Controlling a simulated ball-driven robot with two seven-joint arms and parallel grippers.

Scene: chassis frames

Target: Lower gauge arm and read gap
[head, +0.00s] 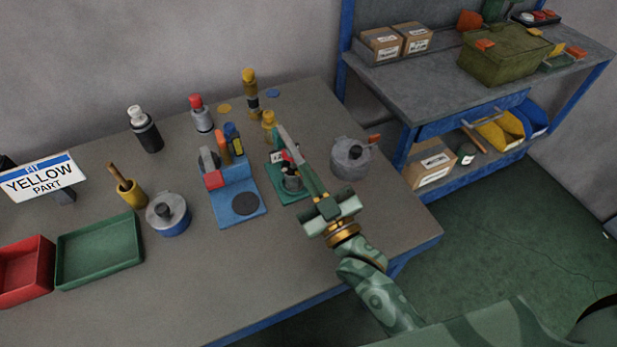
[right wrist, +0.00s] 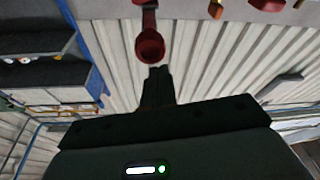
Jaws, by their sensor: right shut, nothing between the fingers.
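A fixture with a green base (head: 276,195) stands on the workbench, with a dark upright part (head: 291,181) and a small red part (head: 287,156). In the right wrist view, a red rounded knob on a red stem (right wrist: 150,46) lies just beyond the shut fingertips (right wrist: 157,70). I cannot tell whether they touch, or whether this is the gauge arm. No gap reading is legible. My left gripper is not in view.
A blue fixture (head: 235,197) with a dark disc stands left of the green base, a grey lidded pot (head: 350,160) right of it. Several bottles stand behind. A green tray (head: 98,250), red tray (head: 24,270) and yellow part sign (head: 40,178) are left. Bare bench lies in front.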

